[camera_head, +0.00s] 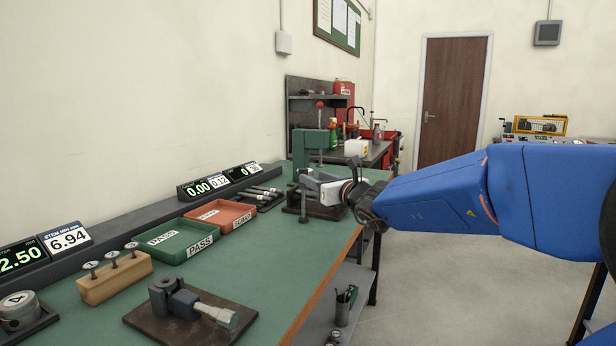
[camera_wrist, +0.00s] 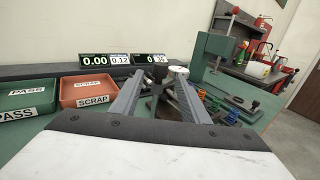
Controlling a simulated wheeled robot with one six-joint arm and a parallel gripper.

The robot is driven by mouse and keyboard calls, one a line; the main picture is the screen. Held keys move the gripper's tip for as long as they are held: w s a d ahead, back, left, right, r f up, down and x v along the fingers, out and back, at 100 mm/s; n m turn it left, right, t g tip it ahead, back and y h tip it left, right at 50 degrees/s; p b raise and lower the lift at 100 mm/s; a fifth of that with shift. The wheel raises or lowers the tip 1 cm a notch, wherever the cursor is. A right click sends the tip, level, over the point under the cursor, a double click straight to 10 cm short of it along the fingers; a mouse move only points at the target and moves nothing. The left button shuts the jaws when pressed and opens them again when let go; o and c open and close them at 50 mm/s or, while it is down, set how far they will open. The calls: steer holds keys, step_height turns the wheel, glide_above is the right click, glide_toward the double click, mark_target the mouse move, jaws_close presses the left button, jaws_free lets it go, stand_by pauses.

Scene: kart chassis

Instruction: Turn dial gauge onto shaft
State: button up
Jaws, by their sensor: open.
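My gripper (camera_head: 306,177) is at the far part of the green bench, over a dark fixture (camera_head: 312,208) on a base plate. In the wrist view its two grey fingers (camera_wrist: 158,84) are spread apart. A dark post (camera_wrist: 158,74) and a round part with a pale top (camera_wrist: 178,72), which may be the dial gauge, show at and between the fingertips. I cannot tell whether the fingers touch them. Several metal shafts (camera_head: 265,191) lie in a dark rack left of the gripper. The gauge's face and any shaft beneath it are hidden.
A green PASS tray (camera_head: 166,253) and a red SCRAP tray (camera_head: 238,221) stand left of my gripper. Digital readouts (camera_head: 212,183) line the back. A green press (camera_head: 313,146) stands beyond. A clamp fixture (camera_head: 180,300) and pin block (camera_head: 114,277) are nearer.

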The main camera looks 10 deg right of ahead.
steer(key=v, duration=0.6)
steer(key=shift+s, duration=0.15)
